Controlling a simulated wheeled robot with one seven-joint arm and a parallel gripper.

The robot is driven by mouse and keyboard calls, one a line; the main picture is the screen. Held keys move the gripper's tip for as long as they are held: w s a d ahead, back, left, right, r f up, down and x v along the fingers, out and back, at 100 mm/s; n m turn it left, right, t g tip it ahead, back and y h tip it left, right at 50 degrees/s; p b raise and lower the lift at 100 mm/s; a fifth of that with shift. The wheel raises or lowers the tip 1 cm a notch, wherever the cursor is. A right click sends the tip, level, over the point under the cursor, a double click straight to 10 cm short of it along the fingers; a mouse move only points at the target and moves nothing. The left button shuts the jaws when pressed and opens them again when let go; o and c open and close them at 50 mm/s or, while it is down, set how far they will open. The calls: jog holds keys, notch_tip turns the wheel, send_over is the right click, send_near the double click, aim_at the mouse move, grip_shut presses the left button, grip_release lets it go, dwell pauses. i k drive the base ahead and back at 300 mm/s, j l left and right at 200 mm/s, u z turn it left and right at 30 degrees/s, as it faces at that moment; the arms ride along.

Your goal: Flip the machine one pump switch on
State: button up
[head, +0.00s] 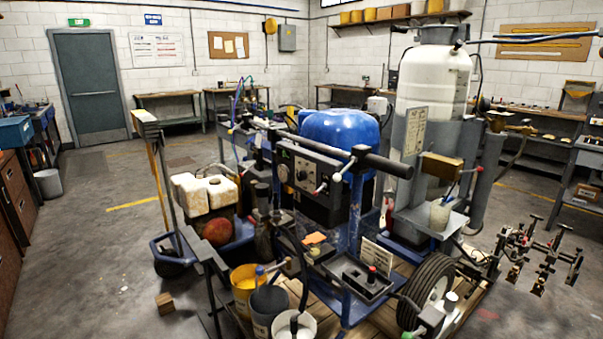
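A line striper machine (336,212) with a blue tank or cover (341,133) stands in the middle of the view. A dark control panel (308,174) with round knobs and small switches sits below its black handlebar (382,164). A low black box (362,280) with a red-tipped knob (372,271) is mounted lower at the front. The labels are too small to read, so I cannot tell which control is the pump switch or its position. My gripper is not in view.
A large white tank (432,80) stands on a grey frame at the right. Buckets (268,306) crowd the machine's front, near a wheel (427,290) and a small wood block (165,303). Open concrete floor (95,255) lies to the left. Brass-fitted parts (540,255) stick out at right.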

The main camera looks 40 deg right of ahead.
aim_at(315, 193)
jog(key=i+j+z, duration=0.1)
jog(key=j, duration=0.25)
jog(key=j+z, duration=0.1)
jog(key=j, duration=0.25)
jog(key=i+j+z, duration=0.4)
jog(key=j, duration=0.25)
jog(key=i+j+z, duration=0.35)
jog(key=i+j, duration=0.15)
jog(key=i+j+z, duration=0.1)
jog(key=i+j, duration=0.15)
jog(key=j, duration=0.15)
jog(key=i+j+z, duration=0.15)
jog(key=i+j, duration=0.15)
jog(key=j, duration=0.1)
